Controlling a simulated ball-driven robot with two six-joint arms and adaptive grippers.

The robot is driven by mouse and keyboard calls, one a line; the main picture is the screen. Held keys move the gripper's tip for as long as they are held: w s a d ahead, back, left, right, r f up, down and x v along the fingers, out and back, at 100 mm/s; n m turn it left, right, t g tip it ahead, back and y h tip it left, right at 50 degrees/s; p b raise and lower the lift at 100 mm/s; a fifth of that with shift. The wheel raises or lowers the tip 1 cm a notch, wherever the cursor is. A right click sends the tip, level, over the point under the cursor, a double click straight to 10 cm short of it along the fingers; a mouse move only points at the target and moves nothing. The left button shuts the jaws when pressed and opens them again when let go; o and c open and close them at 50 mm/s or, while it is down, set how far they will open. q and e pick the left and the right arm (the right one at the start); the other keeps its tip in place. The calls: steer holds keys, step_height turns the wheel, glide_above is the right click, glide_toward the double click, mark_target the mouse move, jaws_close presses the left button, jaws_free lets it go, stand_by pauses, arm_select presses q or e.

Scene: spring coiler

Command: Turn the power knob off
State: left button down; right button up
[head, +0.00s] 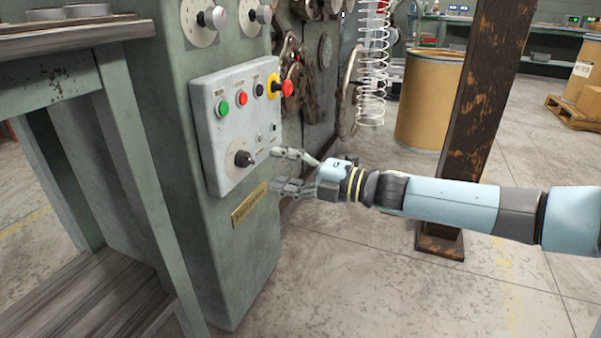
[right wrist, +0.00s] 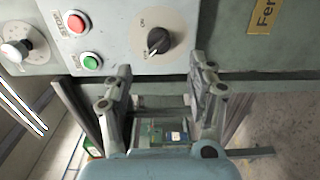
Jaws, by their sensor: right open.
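The power knob (head: 243,158) is a black rotary knob on a pale round plate, low on the grey control panel (head: 208,150) of the green machine. It also shows in the right wrist view (right wrist: 158,40), near the top, with small markings around it. My right gripper (head: 274,168) comes in from the right in the head view, just right of the panel's lower part. It is open and empty, its two fingers apart. In the right wrist view the gripper (right wrist: 160,80) has the knob beyond its fingertips, apart from them. My left gripper is not in view.
Above the knob are a green button (head: 223,107), a red button (head: 242,98) and a red emergency button (head: 286,87) on yellow. A brass plate (head: 249,206) sits below the panel. A rusty post (head: 478,110) stands behind my right arm. A bench (head: 60,75) is at left.

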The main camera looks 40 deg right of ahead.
steer(key=shift+v, duration=2.25)
steer(key=s+a+f+m+g+h, duration=0.4)
steer(key=s+f+m, duration=0.35)
steer(key=f, duration=0.25)
steer(key=s+a+f+m+g+h, duration=0.35)
steer(key=s+f+m, duration=0.4)
steer(key=f, duration=0.35)
arm_select(q)
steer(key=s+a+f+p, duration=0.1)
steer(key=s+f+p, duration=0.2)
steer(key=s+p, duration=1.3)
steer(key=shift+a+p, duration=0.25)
steer(key=shift+p, duration=0.1)
arm_select(e)
steer(key=s+f+m+g, duration=0.2)
steer(key=s+g, duration=0.1)
steer(key=s, duration=0.7)
steer(key=s+a+f+m+g, duration=0.1)
steer(key=s+f+m+g, duration=0.1)
steer(key=s, duration=0.9)
steer(key=s+f+m+g, duration=0.3)
steer(key=s+f, duration=0.1)
steer(key=s, duration=0.7)
steer(key=shift+a+g, duration=0.35)
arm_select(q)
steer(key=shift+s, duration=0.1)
arm_select(e)
steer(key=shift+f, duration=0.15)
